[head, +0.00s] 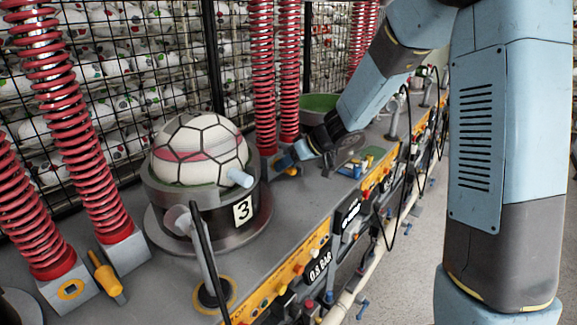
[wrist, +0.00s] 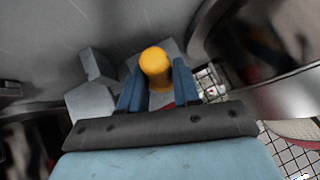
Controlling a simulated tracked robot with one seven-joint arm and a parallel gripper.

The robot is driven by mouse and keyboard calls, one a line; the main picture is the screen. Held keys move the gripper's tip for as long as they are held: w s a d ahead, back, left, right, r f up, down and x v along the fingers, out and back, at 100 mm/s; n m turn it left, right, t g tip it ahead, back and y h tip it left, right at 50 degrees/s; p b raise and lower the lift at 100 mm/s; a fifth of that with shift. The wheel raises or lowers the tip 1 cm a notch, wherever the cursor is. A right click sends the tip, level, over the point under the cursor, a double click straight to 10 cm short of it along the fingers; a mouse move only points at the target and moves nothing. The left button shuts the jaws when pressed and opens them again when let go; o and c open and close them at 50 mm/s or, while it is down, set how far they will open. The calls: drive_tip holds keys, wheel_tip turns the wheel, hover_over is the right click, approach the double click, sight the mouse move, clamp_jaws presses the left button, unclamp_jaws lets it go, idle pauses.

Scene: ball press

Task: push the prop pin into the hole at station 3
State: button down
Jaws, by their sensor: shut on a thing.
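Station 3 is the dark round press (head: 205,215) with the "3" label, holding a white panelled ball (head: 200,150) with a red band. My gripper (head: 286,163) is low over the bench, just right of the press near the foot of the red springs. In the wrist view its blue fingers (wrist: 157,80) are shut on the prop pin (wrist: 156,62), whose yellow-orange end shows between them. Grey blocks (wrist: 92,105) lie beyond the fingers. The pin's far end and the hole are hidden, so I cannot tell whether the pin is in it.
Tall red springs (head: 262,75) stand behind my gripper, with more (head: 60,110) at the left. Another orange-handled pin (head: 104,272) leans by a grey block at left. A lever (head: 205,250) stands before the press. A wire mesh (head: 160,60) closes the back.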

drive_tip(key=shift+w+a, duration=0.2)
drive_tip(key=shift+a, duration=0.1)
drive_tip(key=c, duration=0.7)
unclamp_jaws()
drive_tip(key=v, duration=1.3)
drive_tip(key=shift+d+r, duration=0.15)
drive_tip(key=shift+d, duration=0.2)
drive_tip(key=shift+s, duration=0.1)
drive_tip(key=s+d+r+m+h, duration=0.2)
drive_tip(key=s+d, duration=0.3)
drive_tip(key=s, duration=0.4)
drive_tip(key=s+d+r+m+t+h, duration=0.1)
drive_tip(key=s+d+r+m+h, duration=0.2)
drive_tip(key=s, duration=0.6)
drive_tip(key=s+d+r+m+t+h, duration=0.1)
drive_tip(key=s+d+r+m+h, duration=0.1)
drive_tip(key=s+d, duration=0.5)
drive_tip(key=shift+s+d+r+m+h, duration=0.1)
drive_tip(key=shift+s+m+h, duration=0.35)
drive_tip(key=shift+s+m, duration=0.1)
drive_tip(key=shift+s+d+r+m+h, duration=0.1)
drive_tip(key=shift+s+d+m+h, duration=0.05)
drive_tip(key=shift+s+m+h, duration=0.4)
